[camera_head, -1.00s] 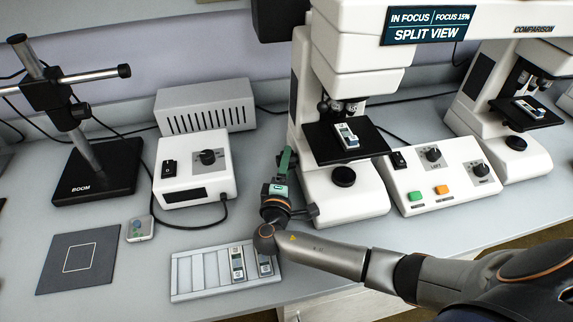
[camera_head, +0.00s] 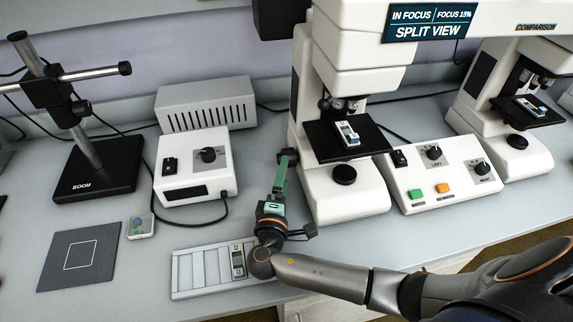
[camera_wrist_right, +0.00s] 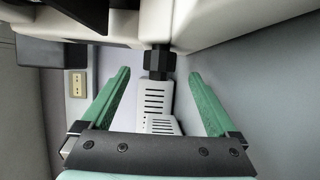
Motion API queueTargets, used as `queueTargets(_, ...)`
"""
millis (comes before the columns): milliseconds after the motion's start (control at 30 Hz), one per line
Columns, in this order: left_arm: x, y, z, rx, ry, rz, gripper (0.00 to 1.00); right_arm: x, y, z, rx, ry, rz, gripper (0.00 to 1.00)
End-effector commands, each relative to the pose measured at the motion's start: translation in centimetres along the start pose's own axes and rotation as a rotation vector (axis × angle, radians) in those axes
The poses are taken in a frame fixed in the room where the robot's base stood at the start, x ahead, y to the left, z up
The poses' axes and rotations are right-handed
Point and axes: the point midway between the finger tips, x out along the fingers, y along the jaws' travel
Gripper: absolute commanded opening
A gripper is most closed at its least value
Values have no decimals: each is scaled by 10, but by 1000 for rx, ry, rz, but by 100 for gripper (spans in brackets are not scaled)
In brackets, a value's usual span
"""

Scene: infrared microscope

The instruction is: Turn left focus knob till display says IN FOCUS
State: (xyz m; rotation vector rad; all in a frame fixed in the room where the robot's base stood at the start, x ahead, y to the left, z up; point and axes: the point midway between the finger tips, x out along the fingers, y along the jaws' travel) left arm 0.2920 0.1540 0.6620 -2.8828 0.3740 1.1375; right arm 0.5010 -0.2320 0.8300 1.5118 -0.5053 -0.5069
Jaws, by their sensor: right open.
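The left microscope (camera_head: 345,195) stands at the centre of the bench. Its black focus knob (camera_head: 288,157) sticks out of its left side; it also shows in the right wrist view (camera_wrist_right: 158,62). The display (camera_head: 428,22) reads IN FOCUS, FOCUS 15% and SPLIT VIEW. My right gripper (camera_head: 281,176), with green fingers, is beside the microscope's left side. In the right wrist view its fingers (camera_wrist_right: 159,74) are apart and empty, with the knob in line between their tips and a gap on each side. My left gripper is out of view.
A control box (camera_head: 440,177) with dials and buttons stands right of the microscope, and a lamp box (camera_head: 195,170) stands left. A slide tray (camera_head: 190,272) lies partly behind my right arm.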

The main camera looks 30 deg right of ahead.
Motion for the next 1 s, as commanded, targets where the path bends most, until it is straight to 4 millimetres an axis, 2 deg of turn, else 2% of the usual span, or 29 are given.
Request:
queueTargets(33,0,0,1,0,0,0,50,-13,-2,0,1,1,-3,94)
queueTargets(200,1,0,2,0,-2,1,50,-46,-1,0,0,1,-3,94)
queueTargets(400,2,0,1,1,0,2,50,-67,-1,0,-1,0,-1,94)
queueTargets(1000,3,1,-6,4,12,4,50,-70,0,0,-1,-1,1,94)
